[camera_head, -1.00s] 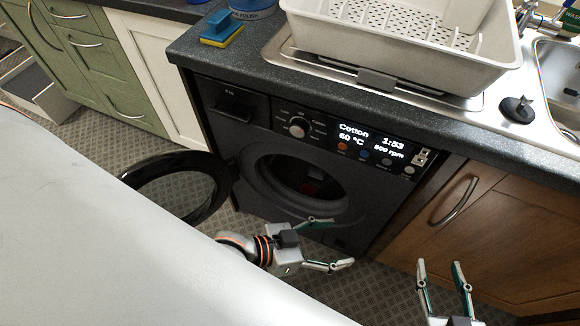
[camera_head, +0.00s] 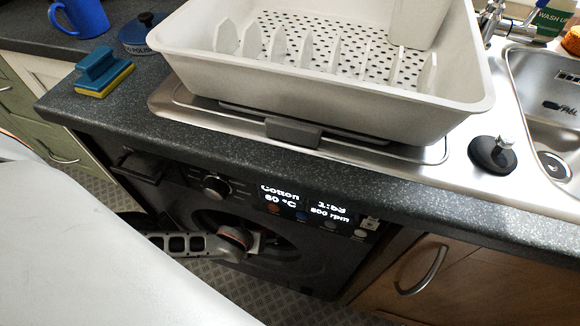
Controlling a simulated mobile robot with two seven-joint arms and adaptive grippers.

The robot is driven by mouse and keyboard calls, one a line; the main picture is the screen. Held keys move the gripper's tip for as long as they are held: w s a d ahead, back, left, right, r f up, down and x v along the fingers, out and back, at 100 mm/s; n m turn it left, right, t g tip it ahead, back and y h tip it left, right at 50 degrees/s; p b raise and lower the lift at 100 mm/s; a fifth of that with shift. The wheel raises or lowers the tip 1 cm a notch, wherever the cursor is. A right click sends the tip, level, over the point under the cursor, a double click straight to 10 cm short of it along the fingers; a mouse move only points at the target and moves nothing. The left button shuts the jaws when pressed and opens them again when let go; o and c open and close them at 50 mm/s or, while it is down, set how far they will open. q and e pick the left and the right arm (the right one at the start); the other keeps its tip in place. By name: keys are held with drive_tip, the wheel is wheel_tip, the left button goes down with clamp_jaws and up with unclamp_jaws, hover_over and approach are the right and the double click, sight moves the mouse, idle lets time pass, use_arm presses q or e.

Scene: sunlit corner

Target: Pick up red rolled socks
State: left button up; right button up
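The dark washing machine (camera_head: 165,190) stands under the counter, with its lit display (camera_head: 300,205) showing. Its round drum opening (camera_head: 283,262) is partly covered by my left arm. My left gripper (camera_head: 256,243) is at the drum opening; its fingers are hidden or too dark to make out, so I cannot tell whether they are open or shut. The red rolled socks do not show now. My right gripper is out of view.
The counter edge (camera_head: 250,165) overhangs the machine just above my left arm. A white dish rack (camera_head: 330,95), a blue mug (camera_head: 78,18), a sponge (camera_head: 103,72) and a black sink plug (camera_head: 492,155) are on top. The open machine door is largely hidden at lower left.

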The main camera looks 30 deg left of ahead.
use_arm(q)
drive_tip(key=shift+w+a+f+m+y, duration=0.3)
drive_tip(key=shift+a+f+m, duration=0.2)
drive_tip(key=shift+m, duration=0.1)
drive_tip(key=shift+a+b+x, duration=0.25)
drive_tip(key=shift+b+x, duration=0.4)
drive_tip(key=shift+x, duration=0.55)
drive_tip(key=b+x, duration=0.3)
drive_tip(key=x, duration=0.2)
drive_tip(key=shift+s+d+f, duration=0.1)
drive_tip(key=shift+s+d, duration=0.05)
drive_tip(key=shift+w+f, duration=0.1)
drive_tip(key=shift+w, duration=0.15)
drive_tip(key=shift+w+r, duration=0.2)
drive_tip(key=shift+w, duration=0.1)
drive_tip(key=c, duration=0.9)
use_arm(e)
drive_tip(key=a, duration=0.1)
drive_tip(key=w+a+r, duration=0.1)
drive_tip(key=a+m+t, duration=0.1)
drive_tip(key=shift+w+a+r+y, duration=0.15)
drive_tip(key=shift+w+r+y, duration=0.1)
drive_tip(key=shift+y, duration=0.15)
